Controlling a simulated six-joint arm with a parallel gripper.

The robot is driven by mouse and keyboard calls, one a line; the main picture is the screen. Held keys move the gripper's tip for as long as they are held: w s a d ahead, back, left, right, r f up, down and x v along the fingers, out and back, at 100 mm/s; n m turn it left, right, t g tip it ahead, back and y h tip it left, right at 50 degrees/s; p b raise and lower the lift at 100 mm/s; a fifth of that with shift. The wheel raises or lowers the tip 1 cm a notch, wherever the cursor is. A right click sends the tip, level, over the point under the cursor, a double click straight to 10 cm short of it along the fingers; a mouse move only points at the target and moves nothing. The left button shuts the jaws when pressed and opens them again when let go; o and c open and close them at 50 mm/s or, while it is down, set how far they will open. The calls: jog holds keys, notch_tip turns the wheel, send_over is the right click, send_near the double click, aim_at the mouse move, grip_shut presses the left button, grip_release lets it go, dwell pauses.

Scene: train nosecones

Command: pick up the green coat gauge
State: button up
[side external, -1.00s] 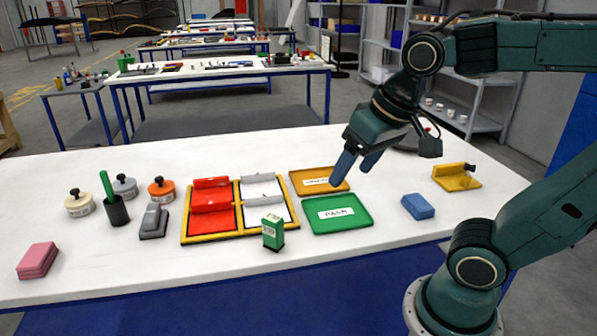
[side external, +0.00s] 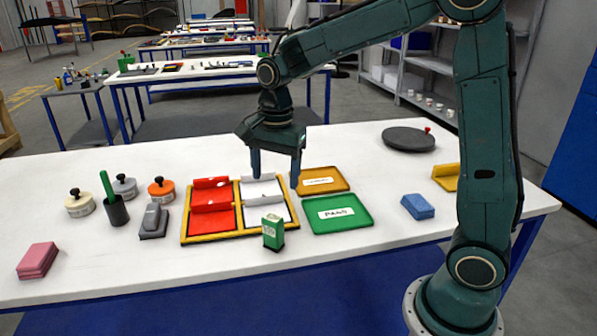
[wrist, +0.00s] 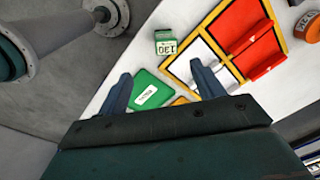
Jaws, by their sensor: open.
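The green coat gauge (side external: 273,232) is a small upright green block with a pale marked face. It stands on the white table just in front of the yellow-framed tray. It also shows in the wrist view (wrist: 166,44), ahead of my fingertips, with a number on its pale face. My gripper (side external: 276,178) points down, open and empty, over the right side of the yellow-framed tray, behind and above the gauge. Its two blue fingers also show in the wrist view (wrist: 160,73), spread apart. Nothing hides the gauge.
The yellow-framed tray (side external: 212,238) holds red and white nosecone pieces. A green tray (side external: 338,224) and an orange tray (side external: 322,171) lie to the right. A blue block (side external: 417,206) is further right. Pots, a grey block (side external: 153,221) and a pink block (side external: 37,260) are left.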

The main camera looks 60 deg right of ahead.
aim_at(272, 217)
jog(key=shift+w+d+f+m+g, duration=0.1)
jog(key=shift+w+f+m+g, duration=0.2)
jog(key=shift+w+f+m, duration=0.75)
jog(key=shift+f, duration=0.2)
jog(key=shift+f, duration=4.25)
jog(key=shift+f, duration=0.1)
jog(key=shift+s+d+f, duration=0.1)
jog(key=shift+d+f, duration=0.05)
jog(key=shift+f, duration=1.1)
jog(key=shift+d+f, duration=0.1)
jog(key=shift+f, duration=1.15)
jog(key=shift+c, duration=0.2)
jog(key=c, duration=1.2)
